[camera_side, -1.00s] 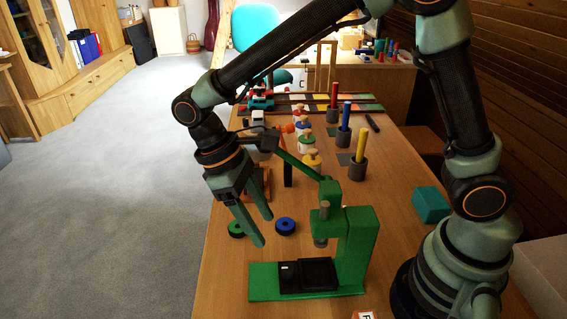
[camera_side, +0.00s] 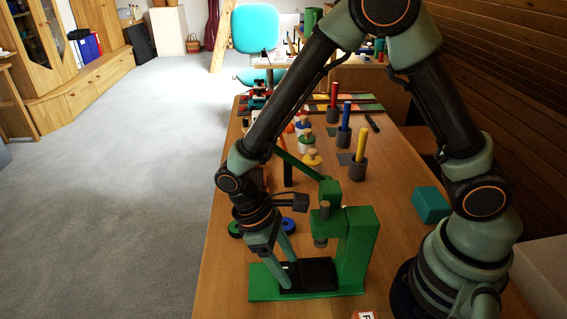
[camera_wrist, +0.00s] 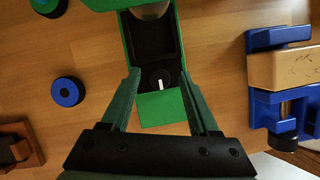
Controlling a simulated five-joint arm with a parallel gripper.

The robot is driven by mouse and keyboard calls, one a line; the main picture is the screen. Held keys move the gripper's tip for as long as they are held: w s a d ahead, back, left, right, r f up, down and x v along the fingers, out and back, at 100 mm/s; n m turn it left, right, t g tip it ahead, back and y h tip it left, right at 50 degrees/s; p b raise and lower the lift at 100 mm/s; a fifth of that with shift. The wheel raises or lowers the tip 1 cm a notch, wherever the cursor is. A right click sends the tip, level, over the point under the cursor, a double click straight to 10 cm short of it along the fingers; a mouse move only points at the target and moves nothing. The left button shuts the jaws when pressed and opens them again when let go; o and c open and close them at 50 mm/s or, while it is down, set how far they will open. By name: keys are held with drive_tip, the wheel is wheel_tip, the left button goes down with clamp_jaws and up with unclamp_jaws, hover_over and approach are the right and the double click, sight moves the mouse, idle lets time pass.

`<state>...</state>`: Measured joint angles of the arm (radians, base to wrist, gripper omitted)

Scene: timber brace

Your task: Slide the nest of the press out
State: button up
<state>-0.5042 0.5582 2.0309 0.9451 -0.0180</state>
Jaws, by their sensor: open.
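The green press (camera_side: 357,240) stands at the front of the table, with its lever (camera_side: 300,163) pointing up and back to the left. Its black nest (camera_side: 318,270) lies on the green base under the ram (camera_side: 320,240). In the wrist view the nest (camera_wrist: 135,45) shows a square pocket and, at its near end, a round black knob (camera_wrist: 154,76) with a white mark. My gripper (camera_side: 285,277) is open, low at the nest's left end. In the wrist view its fingers (camera_wrist: 161,80) stand either side of the knob, apart from it. The fingers hide the knob in the side view.
A blue ring (camera_wrist: 67,91) and a green ring (camera_side: 235,228) lie left of the press. A blue vise (camera_wrist: 270,75) with a wooden block appears at the wrist view's right. Pegs in grey cups (camera_side: 358,168) stand behind. Bare wood (camera_side: 225,275) lies left of the base.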

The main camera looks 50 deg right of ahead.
clamp_jaws()
drive_tip(key=shift+r, duration=0.1)
idle(1.2)
